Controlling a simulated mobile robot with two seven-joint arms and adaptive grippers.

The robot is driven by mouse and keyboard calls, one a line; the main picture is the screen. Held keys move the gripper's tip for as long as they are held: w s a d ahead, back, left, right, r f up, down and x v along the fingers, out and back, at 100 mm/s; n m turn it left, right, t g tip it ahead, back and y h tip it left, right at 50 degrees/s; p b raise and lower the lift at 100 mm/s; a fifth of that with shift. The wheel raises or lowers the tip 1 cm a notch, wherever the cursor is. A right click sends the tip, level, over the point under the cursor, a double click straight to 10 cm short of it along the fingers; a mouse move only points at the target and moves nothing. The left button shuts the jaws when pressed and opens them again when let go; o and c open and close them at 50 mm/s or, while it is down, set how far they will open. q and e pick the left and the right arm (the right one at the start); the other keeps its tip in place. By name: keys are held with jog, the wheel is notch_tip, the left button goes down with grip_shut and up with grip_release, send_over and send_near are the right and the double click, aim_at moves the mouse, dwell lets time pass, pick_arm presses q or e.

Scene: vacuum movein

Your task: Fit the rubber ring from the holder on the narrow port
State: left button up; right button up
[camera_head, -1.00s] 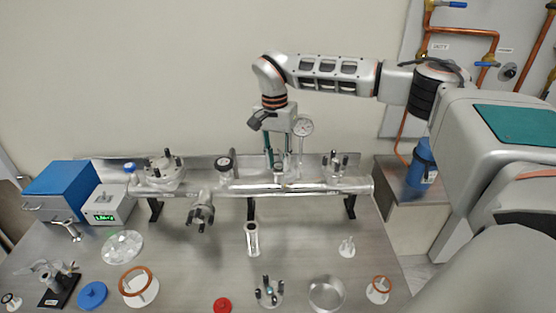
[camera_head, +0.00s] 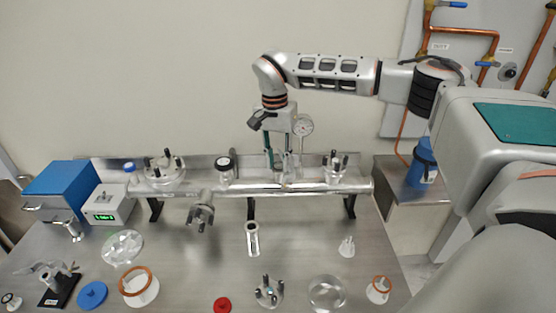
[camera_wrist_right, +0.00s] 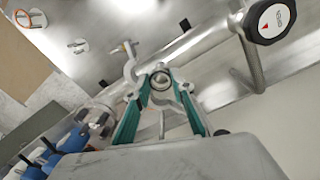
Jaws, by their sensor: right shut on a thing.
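My right gripper (camera_head: 279,165) points down at the narrow port on the metal pipe (camera_head: 245,187). In the right wrist view its teal fingers (camera_wrist_right: 162,82) are closed in around a small round thing, which looks like the rubber ring (camera_wrist_right: 160,78). It is at the mouth of the port, and I cannot tell whether it is seated. A white pronged holder (camera_head: 347,247) stands on the bench at the right with no ring visible on it; it also shows in the right wrist view (camera_wrist_right: 78,46). My left gripper is not in view.
Orange rings sit on a large holder (camera_head: 138,290) and a small one (camera_head: 379,291). A clear dish (camera_head: 326,294) lies in front.

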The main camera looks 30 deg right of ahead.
jog(key=shift+f, duration=0.55)
dwell(0.6)
jog(key=o, duration=0.8)
jog(key=r, duration=1.2)
jog(key=shift+w+a, duration=0.2)
jog(key=shift+w, duration=0.05)
